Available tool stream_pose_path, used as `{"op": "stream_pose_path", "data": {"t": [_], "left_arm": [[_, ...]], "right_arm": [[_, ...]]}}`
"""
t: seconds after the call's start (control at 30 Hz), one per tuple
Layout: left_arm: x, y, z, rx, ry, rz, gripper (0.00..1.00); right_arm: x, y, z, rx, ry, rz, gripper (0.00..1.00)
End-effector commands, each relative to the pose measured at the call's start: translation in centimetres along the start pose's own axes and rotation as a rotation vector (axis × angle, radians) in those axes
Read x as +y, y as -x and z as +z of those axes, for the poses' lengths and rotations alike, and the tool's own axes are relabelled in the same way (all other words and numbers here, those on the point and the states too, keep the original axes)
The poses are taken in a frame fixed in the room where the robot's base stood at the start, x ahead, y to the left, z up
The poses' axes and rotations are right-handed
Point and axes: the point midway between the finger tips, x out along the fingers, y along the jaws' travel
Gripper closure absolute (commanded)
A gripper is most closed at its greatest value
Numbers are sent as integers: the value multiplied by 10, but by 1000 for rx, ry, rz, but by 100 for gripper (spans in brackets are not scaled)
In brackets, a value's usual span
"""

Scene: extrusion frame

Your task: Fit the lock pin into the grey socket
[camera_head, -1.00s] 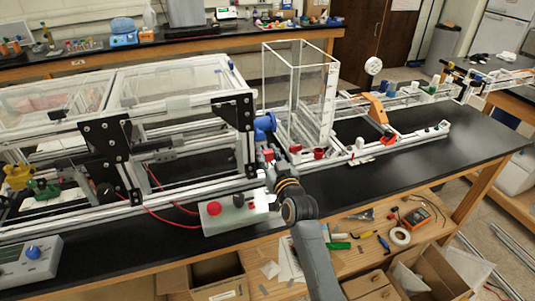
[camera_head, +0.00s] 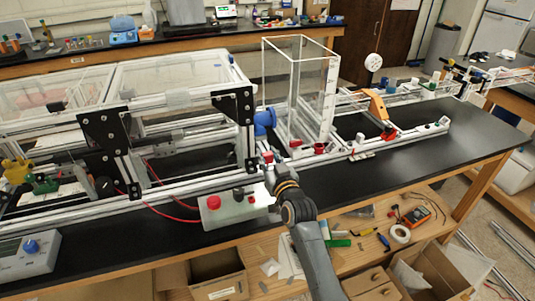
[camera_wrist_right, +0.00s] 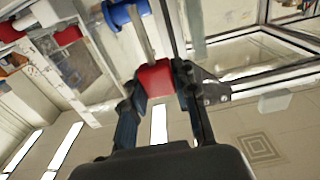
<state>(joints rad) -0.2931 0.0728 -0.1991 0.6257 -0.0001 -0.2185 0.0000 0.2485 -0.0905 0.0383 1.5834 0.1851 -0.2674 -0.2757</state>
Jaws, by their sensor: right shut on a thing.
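My right gripper (camera_wrist_right: 158,92) is shut on a red block (camera_wrist_right: 155,78), which looks like the handle of the lock pin. A thin grey metal rod (camera_wrist_right: 142,32) runs up from the block in the right wrist view and passes beside or in front of a blue round part (camera_wrist_right: 122,12); I cannot tell which. In the head view, the right gripper (camera_head: 269,171) is small, at the frame's front rail, with the red piece (camera_head: 268,157) at its tip, below the blue part (camera_head: 264,120). I cannot make out the grey socket clearly. My left gripper is not in view.
The aluminium extrusion frame (camera_head: 165,190) with black plates stands left of the gripper. A clear upright box (camera_head: 300,90) stands behind it.

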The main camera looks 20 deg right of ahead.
Motion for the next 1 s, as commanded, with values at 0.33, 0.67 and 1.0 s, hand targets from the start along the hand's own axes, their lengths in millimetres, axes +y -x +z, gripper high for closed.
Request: {"op": "stream_pose_path", "data": {"t": [0.33,0.67,1.0], "left_arm": [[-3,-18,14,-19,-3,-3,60],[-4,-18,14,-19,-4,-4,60],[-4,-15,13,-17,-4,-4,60]], "right_arm": [[0,0,26,1,1,0,100],[0,0,26,1,0,0,100],[0,0,26,0,1,0,100]]}}
